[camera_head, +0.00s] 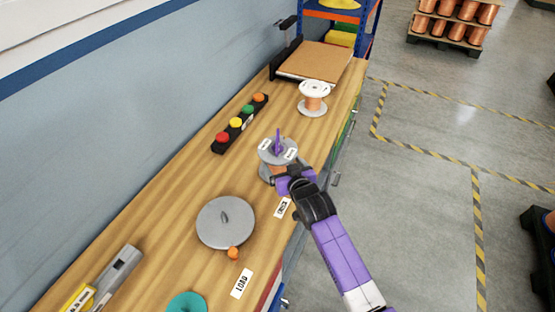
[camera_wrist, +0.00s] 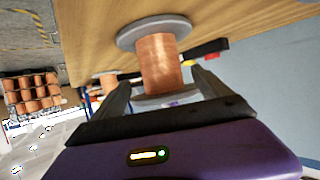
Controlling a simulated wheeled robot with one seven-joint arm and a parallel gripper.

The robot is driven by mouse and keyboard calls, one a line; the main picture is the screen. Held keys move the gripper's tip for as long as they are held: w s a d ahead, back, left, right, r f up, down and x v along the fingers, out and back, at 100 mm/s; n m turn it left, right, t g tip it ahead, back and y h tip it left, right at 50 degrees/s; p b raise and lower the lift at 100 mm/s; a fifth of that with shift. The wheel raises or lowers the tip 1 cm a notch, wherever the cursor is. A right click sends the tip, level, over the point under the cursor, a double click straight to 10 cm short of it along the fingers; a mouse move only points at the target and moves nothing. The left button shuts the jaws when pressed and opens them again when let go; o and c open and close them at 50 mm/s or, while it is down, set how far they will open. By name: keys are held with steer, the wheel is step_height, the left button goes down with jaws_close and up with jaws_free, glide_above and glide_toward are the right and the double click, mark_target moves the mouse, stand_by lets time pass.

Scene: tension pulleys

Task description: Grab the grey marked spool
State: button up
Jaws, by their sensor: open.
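The grey marked spool (camera_head: 278,152) stands on the wooden bench, with copper wire between grey flanges and white labels on its top flange. A purple piece stands up at its top centre. In the wrist view the spool's copper winding (camera_wrist: 158,62) shows between the two fingers of my gripper (camera_wrist: 165,92). My gripper (camera_head: 280,178) is open at the near side of the spool, around the winding's height. I cannot tell whether either finger touches it. My gripper hides part of the spool's lower half in the head view.
A white-topped copper spool (camera_head: 313,98) stands farther back on the bench (camera_head: 180,190). A button box (camera_head: 240,124) lies along the wall side. A grey disc (camera_head: 225,222) with an orange knob lies nearer, and a teal disc (camera_head: 187,303) at the front. A cardboard-topped board (camera_head: 315,61) is at the far end.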

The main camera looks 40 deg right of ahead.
steer(key=shift+p+x, duration=0.35)
steer(key=shift+x, duration=2.55)
steer(key=shift+a+r, duration=0.1)
steer(key=shift+c, duration=0.2)
steer(key=c, duration=1.8)
steer(key=shift+w+r, duration=0.1)
steer(key=shift+r, duration=0.1)
jaws_close()
